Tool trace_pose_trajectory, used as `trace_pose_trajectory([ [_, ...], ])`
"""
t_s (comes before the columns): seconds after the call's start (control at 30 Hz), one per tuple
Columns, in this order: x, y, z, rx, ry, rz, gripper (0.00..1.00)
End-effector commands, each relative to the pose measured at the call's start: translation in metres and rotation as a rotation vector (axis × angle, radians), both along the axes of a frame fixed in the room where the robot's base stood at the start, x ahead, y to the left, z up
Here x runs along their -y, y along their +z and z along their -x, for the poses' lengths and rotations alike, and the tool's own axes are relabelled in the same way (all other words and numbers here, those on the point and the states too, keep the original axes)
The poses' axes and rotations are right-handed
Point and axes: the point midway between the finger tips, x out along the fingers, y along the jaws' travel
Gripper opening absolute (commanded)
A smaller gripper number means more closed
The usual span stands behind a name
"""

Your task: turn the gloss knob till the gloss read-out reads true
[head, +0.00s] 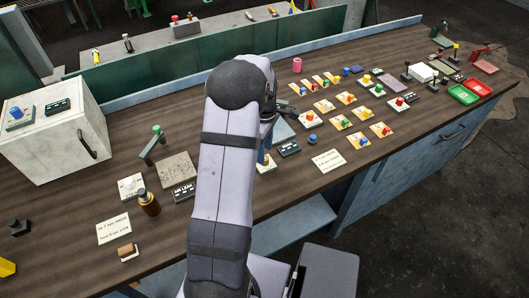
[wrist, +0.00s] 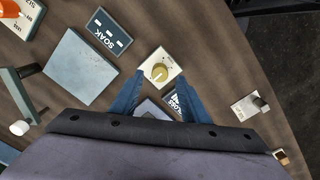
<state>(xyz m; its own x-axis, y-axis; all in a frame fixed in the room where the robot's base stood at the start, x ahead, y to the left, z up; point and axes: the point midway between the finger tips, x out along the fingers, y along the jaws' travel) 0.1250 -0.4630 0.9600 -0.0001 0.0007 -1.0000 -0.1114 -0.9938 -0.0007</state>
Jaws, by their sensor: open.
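In the wrist view a round yellow knob (wrist: 160,72) sits on a square cream plate (wrist: 153,58). I take it for the gloss knob. My gripper (wrist: 159,79) is open, its two blue fingers close to the knob, one on each side. I cannot tell whether they touch it. A dark read-out (wrist: 174,103) with part of the word GLOSS lies behind the fingers and is partly hidden, so its reading does not show.
A SOAK read-out (wrist: 108,32) and a grey plate (wrist: 80,65) lie to the left of the knob in the wrist view. A lever with a white end (wrist: 20,127) stands further left. A white plate with a small post (wrist: 248,108) is at the right.

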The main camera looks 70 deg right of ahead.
Motion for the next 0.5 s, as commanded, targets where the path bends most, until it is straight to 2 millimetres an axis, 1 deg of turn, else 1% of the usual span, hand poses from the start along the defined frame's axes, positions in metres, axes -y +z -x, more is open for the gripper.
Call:
trace_pose_trajectory([
  [0.1,-0.001,-0.013,0.0,-0.001,0.0,-0.003,0.42],
  [0.23,0.0,-0.024,0.0,0.0,-0.001,-0.001,0.42],
  [0.5,0.0,-0.029,0.0,0.0,-0.001,0.001,0.42],
])
